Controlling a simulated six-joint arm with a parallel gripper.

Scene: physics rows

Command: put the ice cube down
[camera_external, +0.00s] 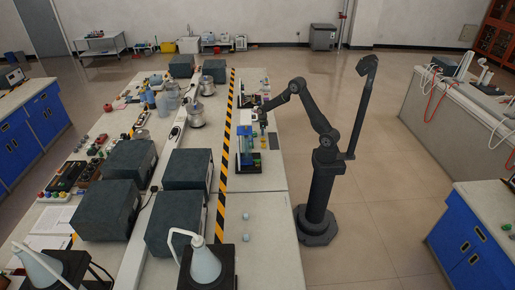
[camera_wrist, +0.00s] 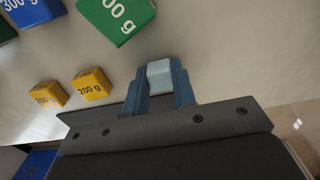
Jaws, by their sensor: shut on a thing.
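In the wrist view my gripper (camera_wrist: 160,84) has its blue fingers shut on a pale, whitish-blue cube (camera_wrist: 159,70), the ice cube. The cube sits between the fingertips, with its top and front face showing. In the external view my gripper (camera_external: 263,122) points down over the right part of the long bench (camera_external: 265,180), close to its right edge. The ice cube is too small to make out there. Whether it touches the bench surface or hangs above it, I cannot tell.
Two yellow 200 g blocks (camera_wrist: 91,84) lie left of my gripper in the wrist view. A green block (camera_wrist: 117,16) and a blue 300 g block (camera_wrist: 32,10) lie beyond. Two small pale cubes (camera_external: 246,227) sit on the nearer bench, with bare surface around them.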

